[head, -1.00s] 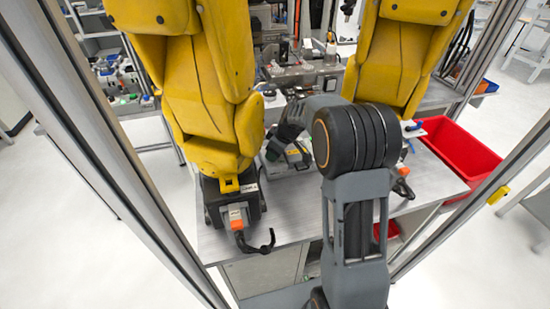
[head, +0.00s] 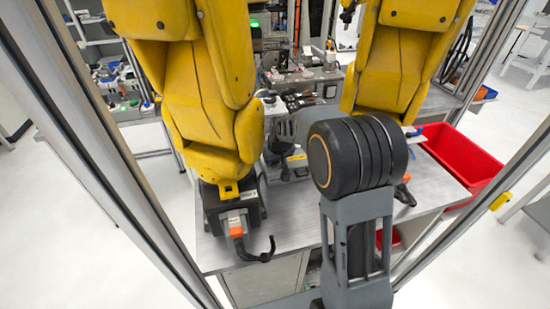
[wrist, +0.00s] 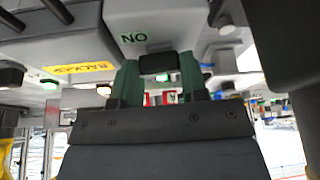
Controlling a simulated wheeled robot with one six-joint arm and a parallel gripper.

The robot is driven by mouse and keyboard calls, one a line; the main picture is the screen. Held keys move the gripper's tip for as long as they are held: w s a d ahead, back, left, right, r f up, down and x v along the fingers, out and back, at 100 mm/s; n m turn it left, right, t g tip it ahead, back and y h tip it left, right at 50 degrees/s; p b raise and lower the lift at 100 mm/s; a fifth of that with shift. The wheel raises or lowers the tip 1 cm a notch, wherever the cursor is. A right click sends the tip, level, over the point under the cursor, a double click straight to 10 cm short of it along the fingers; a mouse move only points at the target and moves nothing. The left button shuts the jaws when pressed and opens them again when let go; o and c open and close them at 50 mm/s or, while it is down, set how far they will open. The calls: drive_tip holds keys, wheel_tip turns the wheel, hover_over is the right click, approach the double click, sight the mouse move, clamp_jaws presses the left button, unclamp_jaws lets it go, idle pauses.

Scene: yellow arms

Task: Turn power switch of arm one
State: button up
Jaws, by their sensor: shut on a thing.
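Two yellow arms stand in the head view, one on the left (head: 205,85) and one on the right (head: 395,75). Which one is arm one I cannot tell. A dark switch knob (wrist: 157,62) sits just by that label. My gripper (wrist: 160,75) has its two green fingers on either side of the knob and is shut on it. In the head view my gripper is mostly hidden beside the left yellow arm, near a grey box (head: 297,163).
The grey worktable (head: 290,226) has bare room at its front. A red bin (head: 462,165) is at its right. Metal frame posts rise at both sides. In the wrist view a yellow label (wrist: 78,68) is on a neighbouring grey surface.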

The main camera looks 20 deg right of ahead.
idle(0.5)
drive_tip(key=o, duration=0.9)
drive_tip(key=shift+r, duration=0.1)
drive_tip(key=shift+p+v, duration=0.7)
drive_tip(key=shift+v, duration=0.15)
drive_tip(key=p+v, duration=0.3)
drive_tip(key=v, duration=0.3)
drive_tip(key=shift+s+a, duration=0.15)
drive_tip(key=shift+a, duration=0.05)
drive_tip(key=shift+d+r, duration=0.15)
